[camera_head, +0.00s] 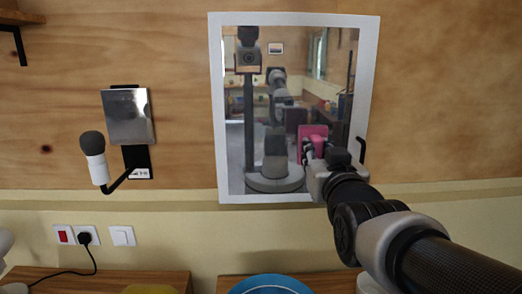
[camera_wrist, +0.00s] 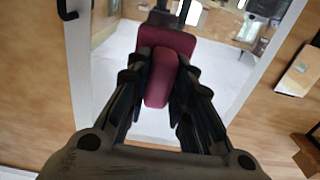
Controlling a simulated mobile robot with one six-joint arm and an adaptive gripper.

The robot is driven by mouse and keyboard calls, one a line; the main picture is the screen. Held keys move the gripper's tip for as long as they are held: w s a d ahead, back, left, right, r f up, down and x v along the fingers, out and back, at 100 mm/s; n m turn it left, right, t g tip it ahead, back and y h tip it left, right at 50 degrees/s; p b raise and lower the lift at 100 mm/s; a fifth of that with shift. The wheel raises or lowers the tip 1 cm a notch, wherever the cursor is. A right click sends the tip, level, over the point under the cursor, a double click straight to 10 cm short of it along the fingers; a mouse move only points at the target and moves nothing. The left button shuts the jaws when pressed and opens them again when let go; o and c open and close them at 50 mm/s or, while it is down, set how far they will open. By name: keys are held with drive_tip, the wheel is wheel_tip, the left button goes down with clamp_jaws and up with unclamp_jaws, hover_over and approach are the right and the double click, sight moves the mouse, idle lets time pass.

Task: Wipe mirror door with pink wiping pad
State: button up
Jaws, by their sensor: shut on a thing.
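The mirror door (camera_head: 218,110) is a white-framed mirror on the plywood wall, in the middle of the head view. Its glass reflects the room and my own body. My gripper (camera_head: 314,152) is in front of its lower right part. In the wrist view, my gripper (camera_wrist: 165,85) is shut on the handle of the pink wiping pad (camera_wrist: 165,42), whose flat plate faces the mirror. The pad also shows in the head view (camera_head: 312,132), partly hidden by my gripper. The pad is close to the glass; I cannot tell whether it touches.
A dark handle (camera_head: 361,150) is at the mirror's right edge. Left of the mirror, a metal plate (camera_head: 128,115) and a grey-and-white microphone-like thing (camera_head: 94,158) are on the wall. Sockets with a plugged cable (camera_head: 86,237) are below. A blue round thing (camera_head: 270,284) is at the bottom.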

drive_tip(key=shift+w+f+b, duration=0.25)
drive_tip(key=shift+w+b, duration=0.1)
drive_tip(key=shift+w, duration=0.5)
drive_tip(key=shift+w+f+b, duration=0.3)
drive_tip(key=shift+w+b, duration=0.05)
drive_tip(key=shift+w, duration=0.55)
drive_tip(key=shift+w+f+b, duration=0.25)
drive_tip(key=shift+w+b, duration=0.1)
drive_tip(key=shift+w, duration=0.5)
drive_tip(key=shift+w+f, duration=0.1)
drive_tip(key=shift+w, duration=0.6)
drive_tip(key=shift+w, duration=1.05)
drive_tip(key=shift+a, duration=0.1)
drive_tip(key=shift+a+b, duration=0.3)
drive_tip(key=shift+a, duration=0.8)
drive_tip(key=shift+s+a+p, duration=0.1)
drive_tip(key=shift+a+p, duration=0.4)
drive_tip(key=shift+a, duration=0.3)
